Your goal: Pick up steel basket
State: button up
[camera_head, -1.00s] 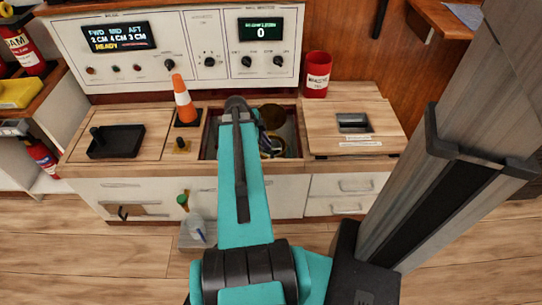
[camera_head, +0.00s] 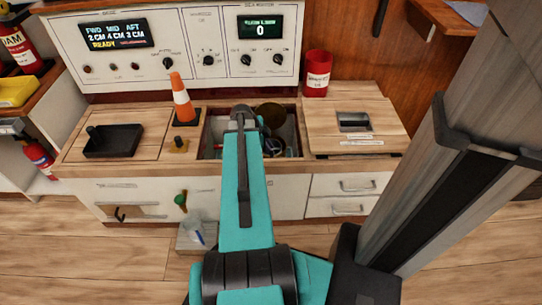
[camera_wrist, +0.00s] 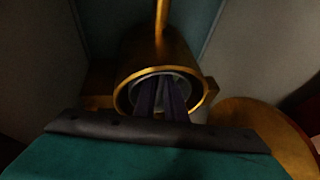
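In the wrist view a brass-coloured cylindrical housing (camera_wrist: 126,62) has a round open mouth facing me. A grey metal ring (camera_wrist: 187,84) sits inside the mouth, and it looks like the rim of the steel basket. The two dark fingers of my gripper (camera_wrist: 161,95) reach into this ring, close together. Their tips and whatever lies between them are too dark to make out. In the head view my teal arm reaches over the open well (camera_head: 291,118) in the counter and hides my gripper. Round parts show in the well to the right of the arm.
A brass disc (camera_wrist: 262,118) lies right of the housing, and grey well walls stand close around. On the counter are an orange cone (camera_head: 181,98), a black tray (camera_head: 113,141) and a red can (camera_head: 317,74).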

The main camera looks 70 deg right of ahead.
grip_shut()
jog(key=shift+r, duration=0.15)
notch_tip(320, 180, up, 18)
jog(key=p, duration=0.6)
dwell(0.7)
